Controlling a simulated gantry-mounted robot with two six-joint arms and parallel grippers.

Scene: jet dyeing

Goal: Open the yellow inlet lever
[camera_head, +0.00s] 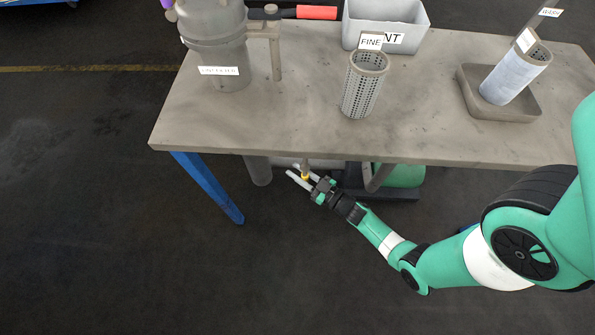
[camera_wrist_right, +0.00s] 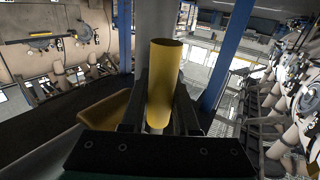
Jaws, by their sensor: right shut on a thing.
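The yellow inlet lever (camera_wrist_right: 163,82) stands between the fingers of my right gripper in the right wrist view. It looks like a yellow cylinder with a dark end. In the head view only a small bit of yellow (camera_head: 305,178) shows at the fingers, below the table's front edge. My right gripper (camera_head: 302,178) is shut on the lever. A second yellow-brown piece (camera_wrist_right: 112,110) shows left of the fingers in the wrist view; I cannot tell how it joins the lever. My left gripper is not in view.
The grey table (camera_head: 300,135) is above and behind the gripper, with a blue leg (camera_head: 207,187) to the left. On it are a strainer vessel (camera_head: 217,50), a perforated basket marked FINE (camera_head: 362,90), a grey bin (camera_head: 385,15) and a tray (camera_head: 500,108). The floor at left is clear.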

